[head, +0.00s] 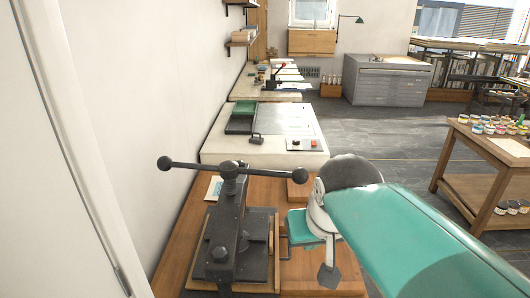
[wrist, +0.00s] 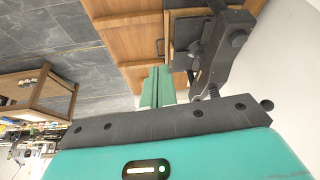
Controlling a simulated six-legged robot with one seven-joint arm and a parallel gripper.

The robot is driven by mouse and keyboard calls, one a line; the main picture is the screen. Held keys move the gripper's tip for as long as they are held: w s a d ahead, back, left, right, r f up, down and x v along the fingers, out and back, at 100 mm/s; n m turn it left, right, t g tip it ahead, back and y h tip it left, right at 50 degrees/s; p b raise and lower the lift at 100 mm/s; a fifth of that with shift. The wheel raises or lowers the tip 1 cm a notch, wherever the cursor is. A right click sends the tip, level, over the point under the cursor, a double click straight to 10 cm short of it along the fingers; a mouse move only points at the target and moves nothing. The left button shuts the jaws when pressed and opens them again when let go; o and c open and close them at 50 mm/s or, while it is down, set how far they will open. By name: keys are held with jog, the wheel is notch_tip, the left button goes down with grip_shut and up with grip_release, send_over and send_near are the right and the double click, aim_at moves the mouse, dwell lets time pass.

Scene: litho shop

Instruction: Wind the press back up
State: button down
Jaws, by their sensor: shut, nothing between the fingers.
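The press (head: 225,235) is a dark iron frame on the wooden bench at the lower middle of the head view. Its long cross handle (head: 225,169) runs left to right across the top, with a round knob at each end. Part of the press (wrist: 222,55) shows at the upper right in the wrist view. My gripper (wrist: 154,88) shows in the wrist view, its teal fingers together and empty. They point toward the bench, left of the press frame in that picture, with no visible contact.
The wooden bench (head: 180,250) carries the press. Behind it is a pale stone-topped unit (head: 265,150) with a green block and a small control box. A white wall (head: 150,80) stands close on the left. A table with ink jars (head: 490,145) stands right, with open floor between.

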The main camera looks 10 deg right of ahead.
jog(key=w+a+r+m+g, duration=0.1)
jog(key=w+r, duration=0.2)
jog(key=w, duration=0.9)
jog(key=w+a+r+m+g, duration=0.1)
jog(key=w+r, duration=0.3)
jog(key=w, duration=0.7)
notch_tip(320, 180, down, 11)
jog(key=w, duration=1.7)
jog(key=shift+w+a+r+h, duration=0.3)
jog(key=shift+w+a+r, duration=0.1)
jog(key=d+v, duration=0.2)
jog(key=v, duration=0.7)
jog(key=shift+r, duration=0.15)
